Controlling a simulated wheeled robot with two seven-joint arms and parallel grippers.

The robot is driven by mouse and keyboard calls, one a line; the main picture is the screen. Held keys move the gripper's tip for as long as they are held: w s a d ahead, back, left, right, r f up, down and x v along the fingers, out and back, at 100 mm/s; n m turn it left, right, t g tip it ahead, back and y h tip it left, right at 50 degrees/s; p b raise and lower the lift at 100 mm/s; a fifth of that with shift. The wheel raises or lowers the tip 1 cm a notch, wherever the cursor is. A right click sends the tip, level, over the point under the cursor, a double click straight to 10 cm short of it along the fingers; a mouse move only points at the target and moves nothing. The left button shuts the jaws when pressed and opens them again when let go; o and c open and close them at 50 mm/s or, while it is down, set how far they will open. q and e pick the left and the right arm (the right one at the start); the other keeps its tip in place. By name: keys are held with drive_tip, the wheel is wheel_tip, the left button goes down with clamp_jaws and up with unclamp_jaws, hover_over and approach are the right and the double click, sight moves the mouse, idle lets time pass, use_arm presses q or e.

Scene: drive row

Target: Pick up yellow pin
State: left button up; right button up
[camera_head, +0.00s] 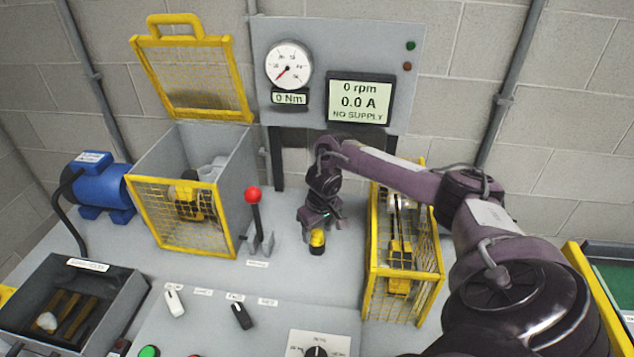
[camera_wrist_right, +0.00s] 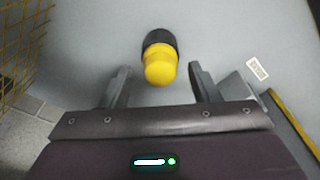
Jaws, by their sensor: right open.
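The yellow pin (camera_head: 317,238) stands on the grey bench top between the two yellow mesh guards, with a black lower part and a yellow top. It also shows in the right wrist view (camera_wrist_right: 160,68), just beyond the fingertips and roughly centred between them. My right gripper (camera_head: 320,222) is right above the pin in the head view. In the right wrist view its two fingers (camera_wrist_right: 160,78) are spread apart, with nothing between them that I can see held. My left gripper is not in view.
A left mesh-guarded box (camera_head: 190,215) with a raised lid and a red-knobbed lever (camera_head: 254,215) stand left of the pin. A right yellow mesh guard (camera_head: 400,250) stands close to its right. A tool tray (camera_head: 75,300) and blue motor (camera_head: 100,187) are further left.

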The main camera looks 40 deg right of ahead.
drive_tip(key=c, duration=1.1)
drive_tip(key=shift+o, duration=0.2)
